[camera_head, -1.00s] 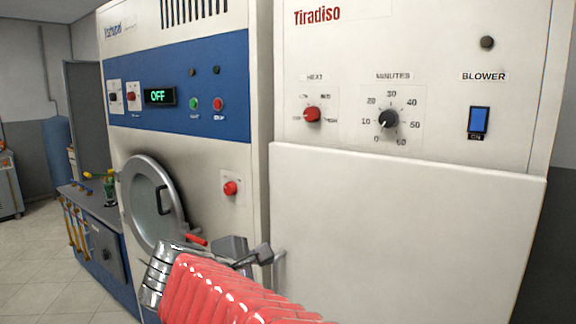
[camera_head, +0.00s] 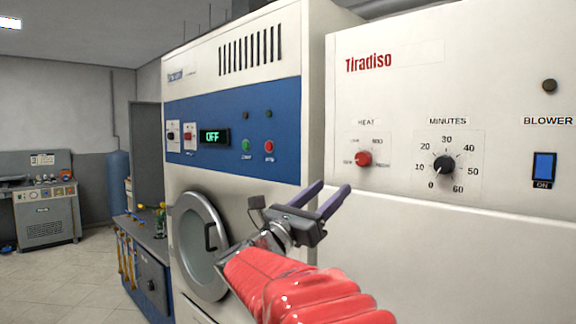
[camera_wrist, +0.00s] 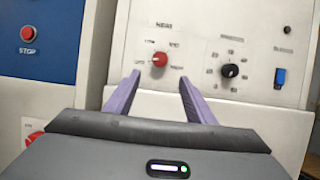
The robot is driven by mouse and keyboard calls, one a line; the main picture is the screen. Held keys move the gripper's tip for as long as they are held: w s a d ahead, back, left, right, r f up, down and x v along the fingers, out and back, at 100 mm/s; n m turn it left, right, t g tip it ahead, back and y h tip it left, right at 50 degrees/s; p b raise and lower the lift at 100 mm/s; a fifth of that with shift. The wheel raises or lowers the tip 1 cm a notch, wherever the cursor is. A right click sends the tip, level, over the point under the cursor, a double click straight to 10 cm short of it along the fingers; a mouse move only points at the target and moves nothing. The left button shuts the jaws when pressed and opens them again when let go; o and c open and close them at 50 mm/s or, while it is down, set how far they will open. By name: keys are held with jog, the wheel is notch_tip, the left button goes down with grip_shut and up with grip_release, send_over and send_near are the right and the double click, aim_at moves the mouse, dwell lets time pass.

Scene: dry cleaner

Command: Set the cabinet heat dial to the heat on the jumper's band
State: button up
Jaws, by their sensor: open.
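The heat dial (camera_head: 364,159) is a red knob on a white panel of the Tiradiso cabinet (camera_head: 400,85). Several small setting labels surround it. Its pointer seems to face left, but this is hard to read. The heat dial also shows in the wrist view (camera_wrist: 159,59), just beyond and between the fingertips. My gripper (camera_head: 333,188) has two purple fingers, spread apart and empty. It is below and left of the dial in the head view, apart from it. The open fingers also show in the wrist view (camera_wrist: 160,76). No jumper or band is in view.
Right of the heat dial are the black minutes dial (camera_head: 444,165) and the blue blower switch (camera_head: 544,168). The cabinet's white door (camera_head: 450,260) projects below them. Left stands a blue-and-white machine (camera_head: 235,110) with a round door (camera_head: 203,245). Open floor lies at far left.

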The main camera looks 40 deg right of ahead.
aim_at(360, 161)
jog(key=shift+d, duration=0.1)
jog(key=x, duration=1.3)
jog(key=shift+d, duration=0.3)
jog(key=c, duration=1)
